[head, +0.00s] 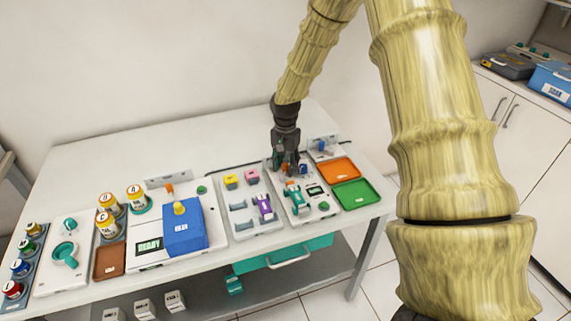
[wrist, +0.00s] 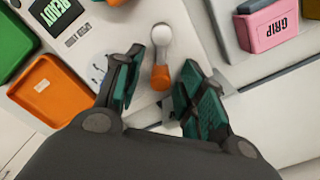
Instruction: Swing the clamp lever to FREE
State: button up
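A lever with an orange end (wrist: 160,77) and a pale rounded part (wrist: 161,36) shows between my fingers in the wrist view. I take it for the clamp lever; no FREE label is readable. It stands on a white panel (wrist: 130,45). My gripper (wrist: 163,84) is open, with one dark green-padded finger on each side of the orange end. Gaps show on both sides of it, so I see no contact. In the head view my gripper (head: 287,163) points down over the back of the white panel (head: 302,218) and partly hides the lever.
An orange tray (head: 338,170) and a green tray (head: 357,194) lie right of the panel. A blue box (head: 185,232) stands further left.

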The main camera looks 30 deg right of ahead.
aim_at(272, 177)
grip_shut()
jog(key=shift+w+a+r+n+p, duration=0.1)
jog(key=shift+w+n+p, duration=0.1)
jog(key=shift+n, duration=0.15)
jog(key=shift+w+a+r+n+p, duration=0.1)
jog(key=shift+n+p, duration=0.1)
jog(key=shift+n, duration=0.15)
dwell(0.5)
jog(key=shift+w+a+n+p, duration=0.15)
jog(key=shift+a+n+p, duration=0.15)
jog(key=shift+n+p, duration=0.45)
jog(key=n, duration=0.2)
jog(key=a+n+p, duration=0.1)
jog(key=n, duration=0.1)
jog(key=shift+w+a, duration=0.1)
jog(key=shift+w, duration=0.15)
jog(key=n, duration=0.1)
jog(key=a+n+p, duration=0.1)
jog(key=n, duration=0.2)
jog(key=shift+a+f, duration=0.1)
jog(key=shift+a, duration=0.2)
jog(key=shift+s+a+f+n+p, duration=0.1)
jog(key=shift+a+n+p, duration=0.2)
jog(key=shift+n, duration=0.5)
jog(key=shift+s+a+n+p, duration=0.1)
jog(key=shift+a+n+p, duration=0.15)
jog(key=shift+n, duration=0.5)
jog(key=shift+s, duration=0.1)
